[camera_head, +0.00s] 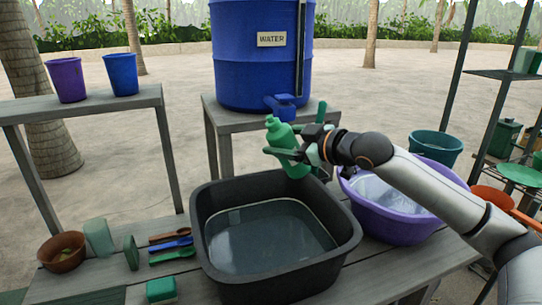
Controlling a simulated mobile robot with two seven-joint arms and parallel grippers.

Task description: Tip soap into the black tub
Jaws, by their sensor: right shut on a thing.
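A green soap bottle (283,140) is held by my right gripper (290,150) above the back right rim of the black tub. The gripper is shut on the bottle, which tilts with its top toward the upper left. The black tub (210,255) stands on the wooden bench and holds a dark liquid with a pale waterline. I cannot see any soap coming out of the bottle. My left gripper does not show.
A purple basin (400,228) stands right of the tub, under my right arm. A blue water barrel (255,70) stands behind on a small table.

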